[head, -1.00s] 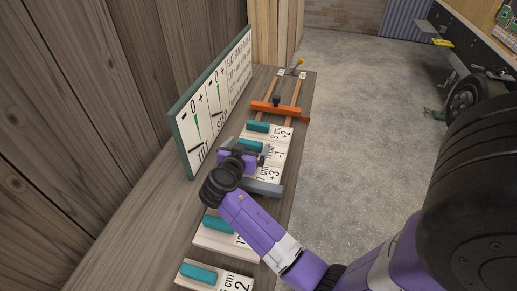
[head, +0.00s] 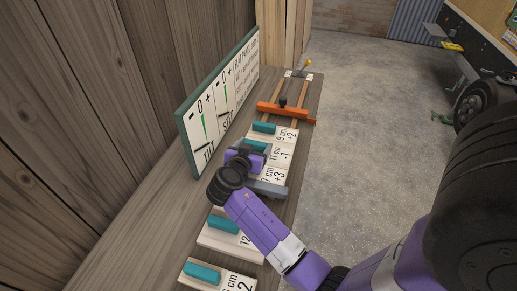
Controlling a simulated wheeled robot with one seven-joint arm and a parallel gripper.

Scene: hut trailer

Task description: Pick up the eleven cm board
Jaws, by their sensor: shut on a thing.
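The eleven cm board (head: 279,157) is a pale wooden board with a teal handle, marked 11 cm, in a row of similar boards on the wooden bench. My gripper (head: 256,153) is over the row from the near side, shut on this board's teal handle (head: 255,146). My wrist hides part of the handle and the board's left side. The board looks level with its neighbours; I cannot tell whether it is clear of the bench.
The 9 cm board (head: 284,135) lies just beyond, the 7 cm board (head: 272,176) just nearer, partly under my gripper. More boards (head: 225,240) lie nearer. An orange slide frame (head: 285,113) is at the far end. A green-edged sign (head: 222,95) stands at left.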

